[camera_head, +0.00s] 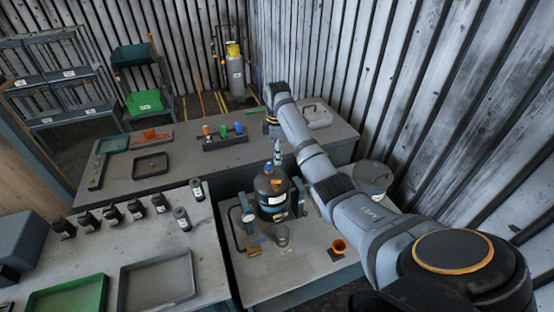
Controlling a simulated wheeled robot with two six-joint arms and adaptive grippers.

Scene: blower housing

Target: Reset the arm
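My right arm comes in from the lower right and reaches over the near right bench. Its gripper (278,160) points down just above and behind the dark round housing (272,198), which has a white label and a small blue and orange part on top. The gripper is small here, and I cannot tell whether its fingers are open or shut or whether they touch the housing. My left gripper is not in view.
The near right bench (262,288) also holds a gauge, a small grey cup and an orange ring piece (338,247). The left bench holds several dark bottles, a green tray (68,296) and a grey tray (157,282). A corrugated wall (420,90) rises at right.

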